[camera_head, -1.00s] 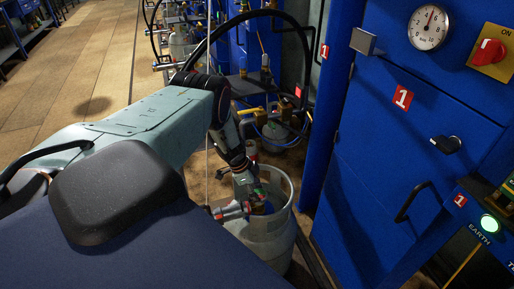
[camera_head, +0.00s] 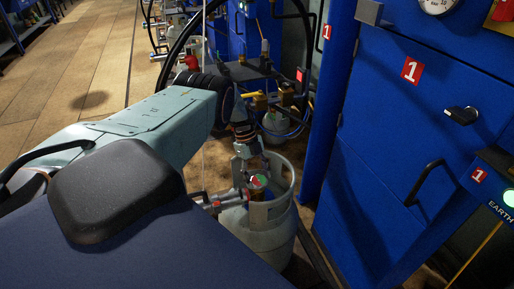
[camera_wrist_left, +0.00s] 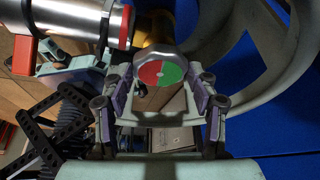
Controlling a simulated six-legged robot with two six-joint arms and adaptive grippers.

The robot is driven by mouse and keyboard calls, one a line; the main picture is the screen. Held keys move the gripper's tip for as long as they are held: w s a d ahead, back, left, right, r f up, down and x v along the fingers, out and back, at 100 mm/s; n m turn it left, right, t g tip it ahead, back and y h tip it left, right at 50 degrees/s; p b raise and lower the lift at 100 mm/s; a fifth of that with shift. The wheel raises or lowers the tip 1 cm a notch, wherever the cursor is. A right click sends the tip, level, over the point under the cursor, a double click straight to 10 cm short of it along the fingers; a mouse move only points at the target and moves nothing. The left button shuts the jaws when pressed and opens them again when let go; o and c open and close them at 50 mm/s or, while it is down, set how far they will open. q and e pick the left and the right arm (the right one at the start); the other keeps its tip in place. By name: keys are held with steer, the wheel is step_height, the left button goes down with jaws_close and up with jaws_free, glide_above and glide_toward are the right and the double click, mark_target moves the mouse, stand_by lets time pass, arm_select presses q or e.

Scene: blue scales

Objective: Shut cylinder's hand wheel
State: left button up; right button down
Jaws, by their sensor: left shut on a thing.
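The gas cylinder (camera_head: 268,240) is grey and stands upright on the floor, with an open collar round its valve. Its hand wheel (camera_wrist_left: 160,72) is silver-rimmed with a red and green face, and it also shows small in the head view (camera_head: 259,181). My left gripper (camera_wrist_left: 161,92) reaches into the collar with its fingers on both sides of the hand wheel, shut on it. It also shows in the head view (camera_head: 256,172). A silver and red fitting (camera_wrist_left: 88,22) sits beside the wheel. My right gripper is in neither view.
A blue cabinet (camera_head: 385,150) with a black handle (camera_head: 425,182) stands right of the cylinder. Valves and hoses (camera_head: 270,105) crowd the space behind it. Wooden floor (camera_head: 95,60) is open at the upper left.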

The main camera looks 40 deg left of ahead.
arm_select(q)
steer(key=shift+w+m+b, duration=0.15)
steer(key=shift+m+b, duration=0.3)
steer(key=shift+m, duration=0.25)
steer(key=shift+g, duration=0.3)
steer(key=o, duration=1.2)
steer(key=shift+c, duration=0.2)
steer(key=n+p, duration=0.1)
steer(key=n+t+p, duration=0.1)
steer(key=n+p, duration=0.1)
steer(key=shift+s+r, duration=0.2)
steer(key=shift+s, duration=0.1)
steer(key=shift+f+n+t+p, duration=0.15)
steer(key=shift+n+t+p, duration=0.55)
steer(key=shift+n+p, duration=0.55)
